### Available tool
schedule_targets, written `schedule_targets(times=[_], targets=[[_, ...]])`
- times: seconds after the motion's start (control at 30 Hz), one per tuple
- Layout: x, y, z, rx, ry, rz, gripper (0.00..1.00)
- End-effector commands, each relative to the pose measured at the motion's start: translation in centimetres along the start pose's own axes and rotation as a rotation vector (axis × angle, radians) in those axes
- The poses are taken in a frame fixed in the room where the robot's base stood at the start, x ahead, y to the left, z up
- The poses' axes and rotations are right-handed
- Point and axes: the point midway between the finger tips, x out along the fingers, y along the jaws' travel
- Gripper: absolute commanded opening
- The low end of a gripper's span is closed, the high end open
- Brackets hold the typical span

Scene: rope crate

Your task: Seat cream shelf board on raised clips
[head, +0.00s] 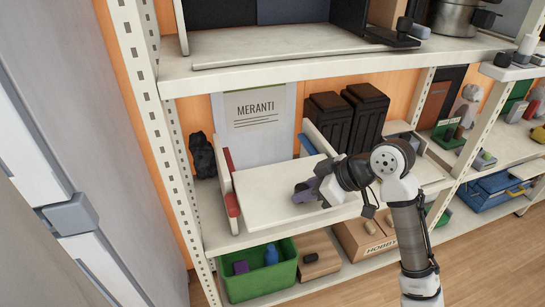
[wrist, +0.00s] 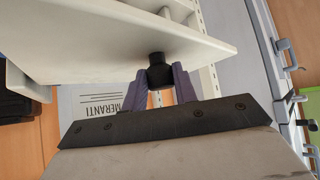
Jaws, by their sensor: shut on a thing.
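The cream shelf board (head: 265,185) lies roughly flat between two cream side panels on the middle shelf. Its left end is close beside the left panel (head: 224,160), which carries red clips (head: 232,205). The right panel (head: 320,138) has a blue clip (head: 308,143); its lower part is hidden. My gripper (head: 307,190) is at the board's right part. In the wrist view its purple fingers (wrist: 160,88) are shut on a black knob (wrist: 160,70) at the cream board (wrist: 110,50). I cannot tell whether the board touches the clips.
A MERANTI panel (head: 254,125) and dark bins (head: 365,110) stand behind. A dark object (head: 202,155) is at the left. The upper shelf edge (head: 300,60) overhangs. A green crate (head: 256,275) and a cardboard box (head: 365,236) sit below. Rack posts (head: 150,90) bound the bay.

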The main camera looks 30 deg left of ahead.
Motion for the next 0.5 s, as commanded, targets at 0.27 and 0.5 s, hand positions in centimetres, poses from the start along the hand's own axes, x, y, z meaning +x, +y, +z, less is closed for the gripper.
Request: schedule_targets(times=[0.27,0.5], targets=[[0.5,0.8,-0.6,-0.001,0.001,0.002,0.00],[0.9,1.4,-1.1,0.000,0.001,0.002,0.00]])
